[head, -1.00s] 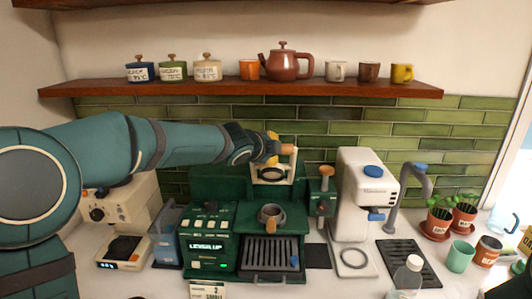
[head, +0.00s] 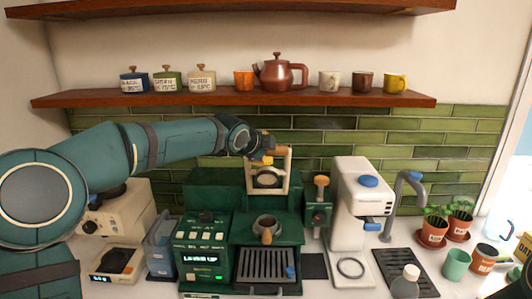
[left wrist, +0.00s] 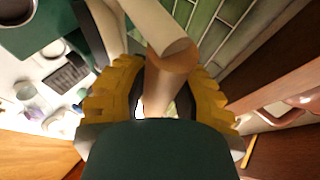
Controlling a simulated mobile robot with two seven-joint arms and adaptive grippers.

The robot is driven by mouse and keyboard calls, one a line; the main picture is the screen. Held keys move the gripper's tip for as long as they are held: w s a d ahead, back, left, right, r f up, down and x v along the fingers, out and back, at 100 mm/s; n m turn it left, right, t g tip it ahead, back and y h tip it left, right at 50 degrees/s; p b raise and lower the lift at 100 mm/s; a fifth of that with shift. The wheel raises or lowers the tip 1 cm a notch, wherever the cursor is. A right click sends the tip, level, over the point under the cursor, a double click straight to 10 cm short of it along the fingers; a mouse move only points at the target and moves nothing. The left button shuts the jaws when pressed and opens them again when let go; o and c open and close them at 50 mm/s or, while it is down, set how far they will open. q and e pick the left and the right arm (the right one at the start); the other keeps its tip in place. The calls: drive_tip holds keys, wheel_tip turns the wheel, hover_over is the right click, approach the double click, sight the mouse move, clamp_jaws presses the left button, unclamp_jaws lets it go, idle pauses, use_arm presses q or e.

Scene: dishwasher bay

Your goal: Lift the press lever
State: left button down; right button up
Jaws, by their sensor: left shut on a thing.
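The press lever (head: 285,180) is a cream frame with a wooden crossbar handle, standing up from the back of the green press machine (head: 218,228). My left gripper (head: 263,158) is at the top of this frame, with its yellow fingers shut on the wooden handle. In the left wrist view, the yellow fingers (left wrist: 157,98) stand on both sides of the wooden handle (left wrist: 160,80), and a cream bar (left wrist: 155,22) runs on from it. A grey cup with a wooden handle (head: 266,226) sits in the machine below the lever. My right gripper is not in view.
A wooden shelf (head: 215,98) with canisters, a teapot and mugs runs above the lever. A white coffee machine (head: 358,200) stands to the right, beside a small green stand with a wooden knob (head: 320,200). A beige grinder (head: 125,210) is at left.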

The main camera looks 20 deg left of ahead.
use_arm(q)
drive_tip(key=shift+d+r, duration=0.1)
drive_tip(key=shift+r, duration=0.4)
drive_tip(key=c, duration=1)
unclamp_jaws()
drive_tip(key=shift+s, duration=0.3)
drive_tip(key=shift+w+f, duration=0.15)
drive_tip(key=v, duration=1.2)
